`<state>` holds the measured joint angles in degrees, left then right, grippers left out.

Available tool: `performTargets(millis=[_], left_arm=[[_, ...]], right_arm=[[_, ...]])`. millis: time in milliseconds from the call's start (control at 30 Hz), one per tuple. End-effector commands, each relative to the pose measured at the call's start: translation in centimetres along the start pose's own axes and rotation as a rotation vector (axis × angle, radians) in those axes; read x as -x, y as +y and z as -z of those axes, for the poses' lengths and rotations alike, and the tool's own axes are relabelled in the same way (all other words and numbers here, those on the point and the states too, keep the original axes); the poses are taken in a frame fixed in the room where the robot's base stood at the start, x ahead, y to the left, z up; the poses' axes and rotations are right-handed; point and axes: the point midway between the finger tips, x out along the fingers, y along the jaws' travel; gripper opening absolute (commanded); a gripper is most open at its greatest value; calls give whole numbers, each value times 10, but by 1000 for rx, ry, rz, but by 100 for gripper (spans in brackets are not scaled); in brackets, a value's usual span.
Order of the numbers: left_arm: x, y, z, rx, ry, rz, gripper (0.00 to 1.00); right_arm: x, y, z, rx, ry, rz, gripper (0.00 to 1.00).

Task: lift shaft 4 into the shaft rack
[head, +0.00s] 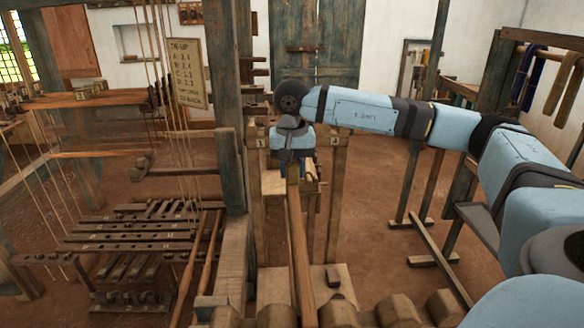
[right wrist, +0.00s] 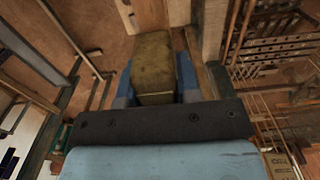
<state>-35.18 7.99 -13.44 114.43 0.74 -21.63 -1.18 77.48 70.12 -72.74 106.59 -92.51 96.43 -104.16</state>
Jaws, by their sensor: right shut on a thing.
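My right gripper (head: 292,162) is shut on a wooden bar, and blue fingers flank the block-like wooden end (right wrist: 153,65) in the right wrist view. In the head view a long brown bar (head: 300,250) runs from below the gripper toward the front edge. It appears to be the held piece, but I cannot read a number on it. Two upright posts with small number tags (head: 334,190) stand close around the gripper, on a wooden base (head: 345,278). They may be the shaft rack. My left gripper is not in view.
The loom's dark upright post (head: 238,100) stands just left of the gripper. A rail with hanging yarn (head: 563,85) is at the right. Brown floor (head: 375,220) is open right of the posts.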

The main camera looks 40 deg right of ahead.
Motion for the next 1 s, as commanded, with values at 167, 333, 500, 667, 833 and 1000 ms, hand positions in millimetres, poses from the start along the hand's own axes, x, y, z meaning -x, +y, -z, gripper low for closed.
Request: performTargets(millis=[167,333,500,667,833,1000], left_arm=[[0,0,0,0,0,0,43],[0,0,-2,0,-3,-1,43],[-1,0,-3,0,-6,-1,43],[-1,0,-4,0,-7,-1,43],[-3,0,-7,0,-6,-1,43],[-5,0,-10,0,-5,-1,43]], right_arm=[[1,0,0,0,1,1,0],[1,0,0,0,1,1,60],[0,0,0,0,0,0,60],[4,0,0,0,1,1,60],[29,-1,0,1,2,3,60],[69,-1,0,1,2,4,60]])
